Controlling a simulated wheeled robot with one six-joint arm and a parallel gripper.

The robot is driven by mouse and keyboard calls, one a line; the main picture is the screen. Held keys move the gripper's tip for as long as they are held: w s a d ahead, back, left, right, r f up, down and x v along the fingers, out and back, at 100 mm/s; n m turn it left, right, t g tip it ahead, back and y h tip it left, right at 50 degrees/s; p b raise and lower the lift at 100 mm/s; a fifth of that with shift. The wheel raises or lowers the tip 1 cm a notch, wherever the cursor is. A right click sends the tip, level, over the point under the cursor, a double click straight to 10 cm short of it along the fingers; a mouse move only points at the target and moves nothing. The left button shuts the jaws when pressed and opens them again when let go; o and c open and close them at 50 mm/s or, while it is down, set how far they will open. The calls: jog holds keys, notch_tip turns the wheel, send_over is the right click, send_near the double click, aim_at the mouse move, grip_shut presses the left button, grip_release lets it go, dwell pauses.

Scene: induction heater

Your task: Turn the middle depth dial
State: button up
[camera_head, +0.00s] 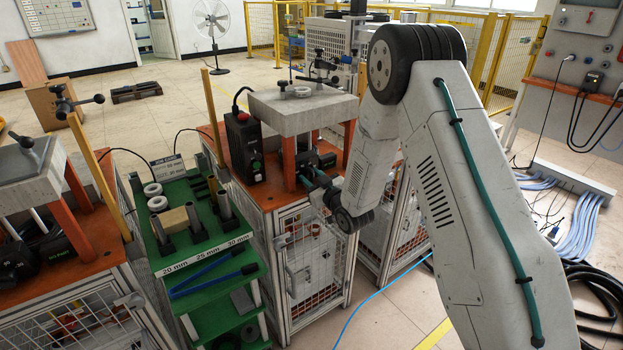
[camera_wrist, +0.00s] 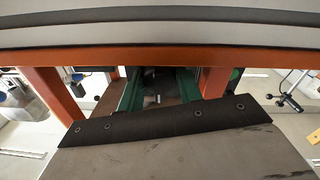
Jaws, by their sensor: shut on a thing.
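The middle heater (camera_head: 308,108) has a grey slab top on orange legs. In the head view, my gripper (camera_head: 316,176) reaches in under the slab, at the dark mechanism (camera_head: 322,160) between the legs. The middle depth dial is mostly hidden there by my gripper and is too small to make out clearly. In the wrist view, my two green fingers (camera_wrist: 160,98) stand on either side of a dark part (camera_wrist: 160,84) under the orange frame (camera_wrist: 160,57). My gripper is shut on this part, which appears to be the dial. Its turn angle cannot be read.
A black control box (camera_head: 243,146) stands left of the heater's legs. A green trolley (camera_head: 213,250) with rings, blocks and blue-handled tongs stands to the left. Another heater (camera_head: 30,165) is at the far left. The slab is close above my gripper, with orange legs on both sides.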

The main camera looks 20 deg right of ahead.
jog(key=shift+n, duration=2.2)
jog(key=o, duration=1)
jog(key=shift+f, duration=0.1)
